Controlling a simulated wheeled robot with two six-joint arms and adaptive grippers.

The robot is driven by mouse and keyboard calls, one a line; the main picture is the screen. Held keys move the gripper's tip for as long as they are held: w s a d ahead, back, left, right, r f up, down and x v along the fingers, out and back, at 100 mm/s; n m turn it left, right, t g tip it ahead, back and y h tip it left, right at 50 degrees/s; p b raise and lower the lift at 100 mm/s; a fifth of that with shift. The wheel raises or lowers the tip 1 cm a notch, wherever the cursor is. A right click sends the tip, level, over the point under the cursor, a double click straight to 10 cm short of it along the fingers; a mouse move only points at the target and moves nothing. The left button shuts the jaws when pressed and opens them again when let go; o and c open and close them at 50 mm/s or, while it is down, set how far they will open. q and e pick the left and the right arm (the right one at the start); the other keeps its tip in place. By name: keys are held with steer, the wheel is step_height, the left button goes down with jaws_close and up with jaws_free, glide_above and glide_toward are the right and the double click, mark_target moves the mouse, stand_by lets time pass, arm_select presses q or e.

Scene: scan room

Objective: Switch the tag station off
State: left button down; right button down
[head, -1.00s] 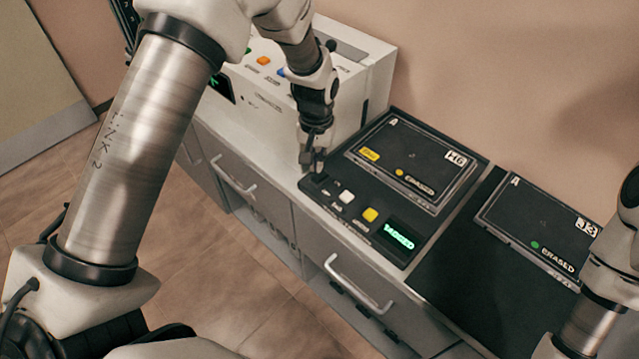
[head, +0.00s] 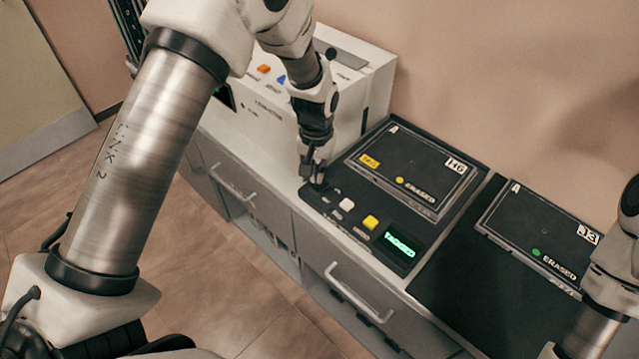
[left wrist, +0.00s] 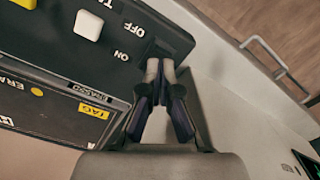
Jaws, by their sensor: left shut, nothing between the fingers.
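The tag station (head: 350,222) is a black panel on the counter with a white button (head: 347,204), a yellow button (head: 370,222) and a display (head: 400,243) lit green, reading TAGGED. A cassette marked A (head: 415,165) lies on its back part. My left gripper (head: 316,180) is shut and empty, with its tips at the panel's left end. In the left wrist view its fingertips (left wrist: 160,65) are beside the ON and OFF labels (left wrist: 124,40). They partly hide the switch there, and I cannot tell its position or whether they touch it. My right gripper is out of view.
A white machine with coloured buttons (head: 345,95) stands close behind my left gripper. A second cassette (head: 540,235), marked ERASED, lies on a black mat to the right. Drawers with handles (head: 355,295) are below the counter front.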

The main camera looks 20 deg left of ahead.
mark_target(317, 186)
arm_select(q)
steer(key=shift+f+b, duration=0.55)
steer(key=shift+f, duration=0.7)
stand_by(0.9)
steer(key=shift+s, duration=0.1)
step_height(317, 186, up, 7)
steer(key=p, duration=0.6)
steer(key=shift+r+p, duration=0.1)
steer(key=shift+p, duration=0.25)
steer(key=shift+f, duration=0.25)
